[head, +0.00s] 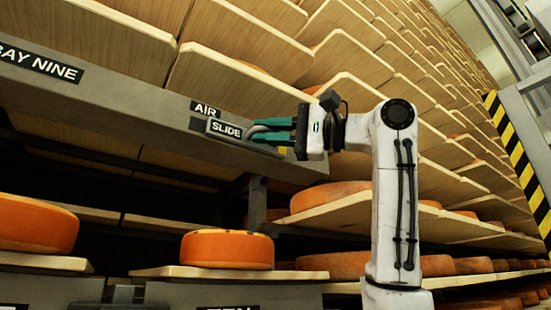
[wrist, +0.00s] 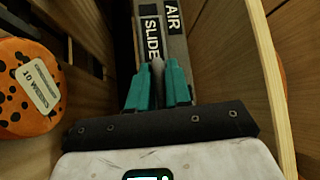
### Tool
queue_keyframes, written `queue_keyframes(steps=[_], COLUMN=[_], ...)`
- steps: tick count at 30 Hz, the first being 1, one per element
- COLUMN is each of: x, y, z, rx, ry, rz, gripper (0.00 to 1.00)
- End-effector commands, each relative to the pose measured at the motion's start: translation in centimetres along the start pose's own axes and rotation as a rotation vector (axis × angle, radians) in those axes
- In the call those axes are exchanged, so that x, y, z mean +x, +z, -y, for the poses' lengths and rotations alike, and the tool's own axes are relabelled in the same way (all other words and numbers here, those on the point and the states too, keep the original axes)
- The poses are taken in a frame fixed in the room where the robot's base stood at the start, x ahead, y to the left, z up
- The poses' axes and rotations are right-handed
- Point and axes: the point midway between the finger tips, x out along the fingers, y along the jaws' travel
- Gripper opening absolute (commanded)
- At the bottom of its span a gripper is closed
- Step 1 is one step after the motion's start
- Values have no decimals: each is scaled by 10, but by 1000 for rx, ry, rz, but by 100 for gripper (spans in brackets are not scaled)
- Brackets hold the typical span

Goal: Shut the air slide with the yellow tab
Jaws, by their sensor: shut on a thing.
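The air slide (head: 226,128) is a grey plate labelled SLIDE, set on a grey beam under an AIR label (head: 206,109). It also shows in the wrist view (wrist: 152,40). My gripper (head: 272,131) has teal fingers and comes at the slide from the right. In the wrist view my gripper (wrist: 158,88) is shut on the slide's grey handle (wrist: 158,68), which stands between the two fingers. A small patch of yellow (head: 283,151) shows just below the fingers in the head view; most of it is hidden, and I cannot tell if it is the tab.
The grey beam (head: 120,100) carries a BAY NINE label at the left. Wooden shelf boards (head: 235,85) rise above it. Orange cheese wheels (head: 227,249) sit on boards below. One spotted wheel (wrist: 28,88) is close by at the left in the wrist view. A striped post (head: 520,160) stands at the right.

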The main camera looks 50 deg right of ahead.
Motion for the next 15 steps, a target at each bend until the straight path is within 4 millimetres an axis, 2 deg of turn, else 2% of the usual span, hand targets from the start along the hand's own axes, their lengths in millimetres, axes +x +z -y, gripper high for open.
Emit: queue_keyframes(steps=[1, 2, 6, 15], x=[9, 14, 29, 35], y=[15, 22, 36, 41], z=[-4, -3, 0, 2], rx=[2, 3, 7, 6], ry=[-6, -5, -4, -3], rz=[5, 6, 3, 1], gripper=[0, 0, 0, 0])
